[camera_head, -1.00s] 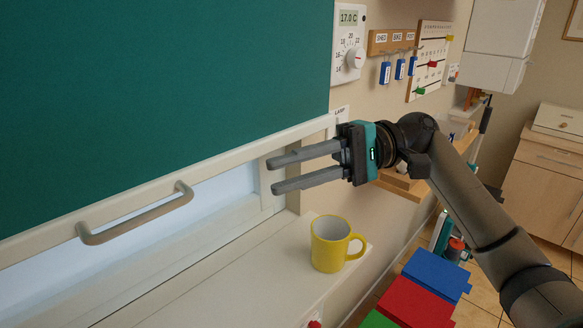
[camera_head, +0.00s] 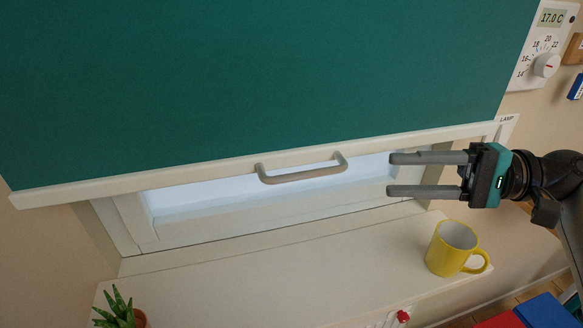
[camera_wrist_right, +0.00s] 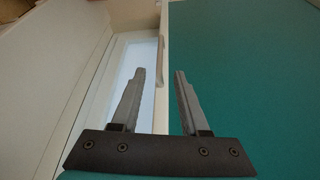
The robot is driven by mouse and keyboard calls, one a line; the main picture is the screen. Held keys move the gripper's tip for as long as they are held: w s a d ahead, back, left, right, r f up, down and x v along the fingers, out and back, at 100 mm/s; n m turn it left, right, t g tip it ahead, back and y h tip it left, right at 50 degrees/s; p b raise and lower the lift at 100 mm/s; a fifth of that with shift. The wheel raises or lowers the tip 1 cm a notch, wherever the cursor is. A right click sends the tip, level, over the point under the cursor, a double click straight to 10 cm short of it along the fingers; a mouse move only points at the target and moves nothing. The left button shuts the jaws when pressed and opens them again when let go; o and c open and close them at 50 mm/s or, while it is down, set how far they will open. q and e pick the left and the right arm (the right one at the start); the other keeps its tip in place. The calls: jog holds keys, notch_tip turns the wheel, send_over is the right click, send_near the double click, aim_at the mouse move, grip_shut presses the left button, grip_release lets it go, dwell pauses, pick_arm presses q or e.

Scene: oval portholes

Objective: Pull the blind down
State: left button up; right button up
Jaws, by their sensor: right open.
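The green blind (camera_head: 250,70) covers most of the window, and a strip of bright pane (camera_head: 220,195) shows below its pale bottom bar (camera_head: 130,183). A beige handle (camera_head: 302,175) is fixed to that bar. My right gripper (camera_head: 391,174) is open and empty, to the right of the handle and apart from it, its fingers pointing left towards it. In the right wrist view the open fingers (camera_wrist_right: 160,72) show in front of the blind (camera_wrist_right: 245,60) and its bar (camera_wrist_right: 177,35), with the handle (camera_wrist_right: 161,50) beyond them. My left gripper is not in view.
A yellow mug (camera_head: 452,248) stands on the right of the sill (camera_head: 300,265), below my right gripper. A potted plant (camera_head: 120,312) is at the sill's left front. A thermostat (camera_head: 545,50) is on the wall at upper right. The middle of the sill is clear.

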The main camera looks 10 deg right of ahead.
send_near(316, 175)
jog(key=a, duration=0.2)
jog(key=p+x, duration=0.1)
jog(key=x, duration=0.5)
jog(key=p+x, duration=0.1)
jog(key=x, duration=0.2)
jog(key=shift+w+a+p, duration=0.15)
jog(key=shift+w+p, duration=0.2)
jog(key=shift+w, duration=0.05)
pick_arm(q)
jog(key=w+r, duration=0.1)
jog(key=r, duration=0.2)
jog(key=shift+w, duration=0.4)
pick_arm(e)
jog(key=shift+f, duration=0.1)
grip_shut()
